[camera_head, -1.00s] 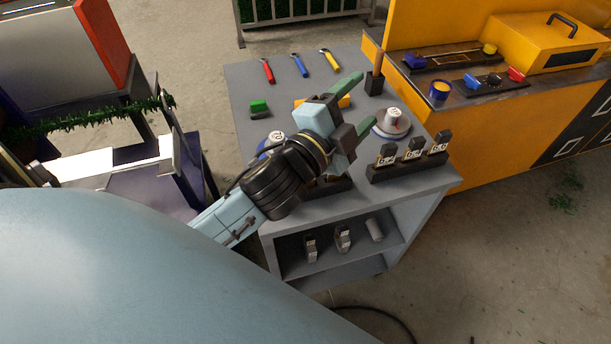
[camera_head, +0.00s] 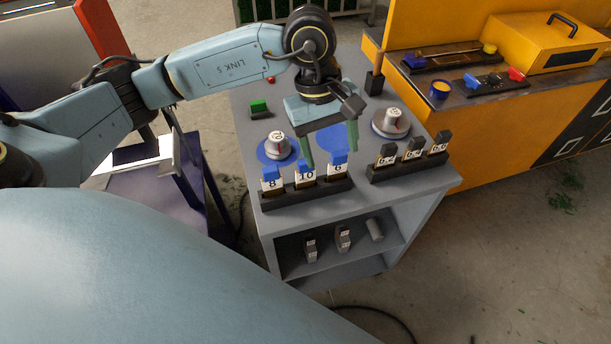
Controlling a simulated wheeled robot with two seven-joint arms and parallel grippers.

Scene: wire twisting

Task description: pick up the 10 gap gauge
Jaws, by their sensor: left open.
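The 10 gap gauge (camera_head: 305,177) stands upright in the middle slot of a dark rack (camera_head: 308,194) on the grey cart top. It has a blue top and a white label. The 8 gauge (camera_head: 269,184) is to its left, and another blue-topped gauge (camera_head: 338,168) is to its right, its number partly unclear. My left gripper (camera_head: 331,157) is open and points down above and just behind the rack. Its green fingers are spread, one close behind the 10 gauge and one behind the right gauge. I cannot tell whether they touch. My right gripper is not in view.
A second rack (camera_head: 410,168) with dark-topped gauges stands at right. Round weights or knobs on blue discs (camera_head: 278,147) (camera_head: 391,122) sit behind the racks. A yellow workbench (camera_head: 520,110) adjoins the cart's right.

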